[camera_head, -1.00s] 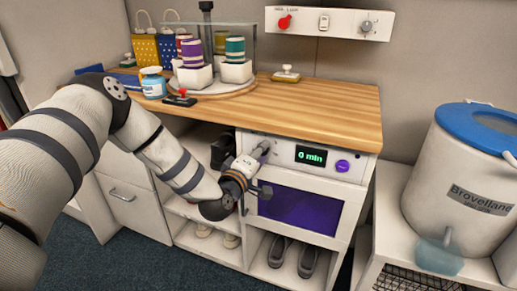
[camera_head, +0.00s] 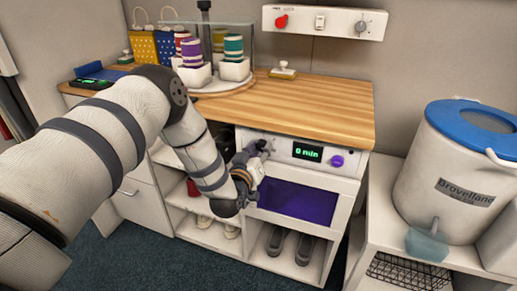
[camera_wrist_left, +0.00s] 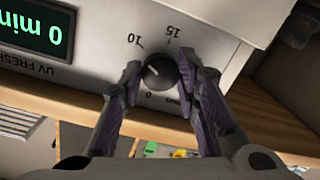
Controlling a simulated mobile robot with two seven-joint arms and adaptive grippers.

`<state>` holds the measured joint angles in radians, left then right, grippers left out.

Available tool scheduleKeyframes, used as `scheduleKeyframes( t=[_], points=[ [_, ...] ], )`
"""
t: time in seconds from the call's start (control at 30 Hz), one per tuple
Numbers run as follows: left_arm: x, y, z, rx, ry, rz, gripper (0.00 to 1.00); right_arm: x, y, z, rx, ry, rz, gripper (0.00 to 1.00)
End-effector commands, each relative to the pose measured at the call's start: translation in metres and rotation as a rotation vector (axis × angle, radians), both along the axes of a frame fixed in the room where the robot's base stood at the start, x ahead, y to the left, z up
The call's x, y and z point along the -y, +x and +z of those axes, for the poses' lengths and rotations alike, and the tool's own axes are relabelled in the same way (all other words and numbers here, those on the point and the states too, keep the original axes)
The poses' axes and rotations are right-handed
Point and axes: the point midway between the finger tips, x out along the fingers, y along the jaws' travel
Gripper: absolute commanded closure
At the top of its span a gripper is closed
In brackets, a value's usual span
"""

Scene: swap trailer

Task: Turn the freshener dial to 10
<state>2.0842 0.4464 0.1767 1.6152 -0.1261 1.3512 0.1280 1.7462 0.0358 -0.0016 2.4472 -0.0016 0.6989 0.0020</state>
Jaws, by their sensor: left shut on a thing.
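The freshener dial (camera_wrist_left: 161,71) is a small dark round knob with a white mark in the left wrist view, where the panel appears upside down. Labels 0, 10 and 15 are readable around it. The white mark points left and slightly up, short of the 10 label. My left gripper (camera_wrist_left: 166,78) is shut on the dial, one finger on each side. In the head view the left gripper (camera_head: 264,147) is at the left end of the freshener's front panel (camera_head: 283,150) and hides the dial. The green display (camera_head: 307,153) reads 0 min. My right gripper is not in view.
A purple button (camera_head: 337,160) is right of the display. The purple-windowed door (camera_head: 298,203) is below. The wooden worktop (camera_head: 320,106) overhangs above. A white bin with a blue lid (camera_head: 478,121) stands at right. Shoes (camera_head: 304,249) sit on the bottom shelf.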

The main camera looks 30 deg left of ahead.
Motion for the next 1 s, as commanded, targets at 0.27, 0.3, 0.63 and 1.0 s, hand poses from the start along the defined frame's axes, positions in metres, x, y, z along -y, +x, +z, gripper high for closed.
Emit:
scheduleKeyframes(
  t=[0.27,0.3,0.63,1.0],
  points=[
    [-0.0003,0.0007,0.0023,-0.014,0.081,0.002,0.99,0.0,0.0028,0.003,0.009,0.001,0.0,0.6],
    [-0.0005,0.0006,0.0021,-0.015,0.086,0.001,0.99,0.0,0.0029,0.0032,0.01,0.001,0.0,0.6],
    [-0.0006,0.0006,0.0016,-0.018,0.099,0.002,0.99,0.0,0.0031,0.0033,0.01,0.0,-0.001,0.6],
    [-0.0004,0.0004,0.0009,-0.021,0.097,0.001,0.5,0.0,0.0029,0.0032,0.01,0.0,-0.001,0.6]
  ],
)
